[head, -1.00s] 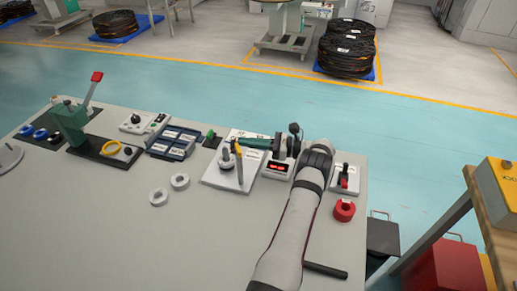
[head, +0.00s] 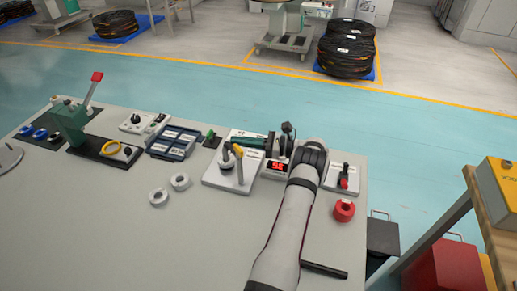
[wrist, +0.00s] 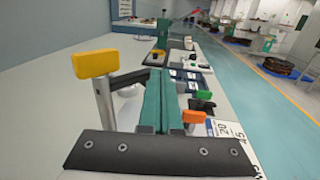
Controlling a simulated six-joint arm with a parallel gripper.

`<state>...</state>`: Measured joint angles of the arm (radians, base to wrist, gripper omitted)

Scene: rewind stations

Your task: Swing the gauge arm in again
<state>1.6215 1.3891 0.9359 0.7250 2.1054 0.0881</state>
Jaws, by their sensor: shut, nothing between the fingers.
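The gauge station is a pale plate (head: 214,181) on the bench, with a round post and a grey upright that carries a yellow-tipped arm (head: 238,152), which looks like the gauge arm. In the wrist view its yellow block (wrist: 95,63) tops the grey post, left of my fingers. My gripper (head: 236,142) is behind the yellow arm and points left along the bench. Its green fingers (wrist: 158,100) are together and empty. Whether they touch the gauge arm is unclear. A red-digit display (head: 277,168) stands right of the plate.
A switch box with a red lever (head: 344,180) and a red ring (head: 344,210) are at the right. Two pale rings (head: 180,181) lie left of the gauge plate. Blue trays (head: 173,143) and a green press (head: 70,125) stand farther left.

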